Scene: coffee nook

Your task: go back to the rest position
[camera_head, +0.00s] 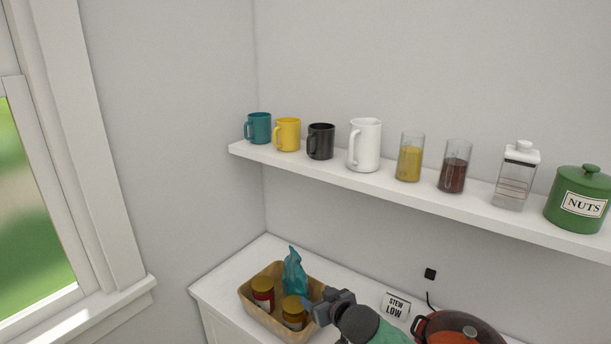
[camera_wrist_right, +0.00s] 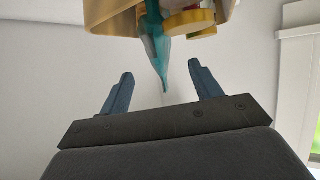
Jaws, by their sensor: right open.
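My right gripper (camera_head: 315,306) is over the counter at the right side of a tan basket (camera_head: 257,318). In the right wrist view the right gripper (camera_wrist_right: 160,88) has its two blue fingers spread apart with nothing between them. The basket (camera_wrist_right: 108,18) also shows at the top of that view, beyond the fingertips. The basket holds a teal bag (camera_head: 294,274) and two jars with yellow lids, one at the left (camera_head: 262,291) and one at the right (camera_head: 293,312). My left gripper is not in view.
A wall shelf (camera_head: 400,190) above holds several mugs, a white pitcher (camera_head: 364,146), glasses, a clear bottle (camera_head: 516,178) and a green NUTS jar (camera_head: 577,200). On the counter (camera_head: 232,283), a STEW LOW sign (camera_head: 396,306) and a red pot (camera_head: 457,330) stand right of the basket.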

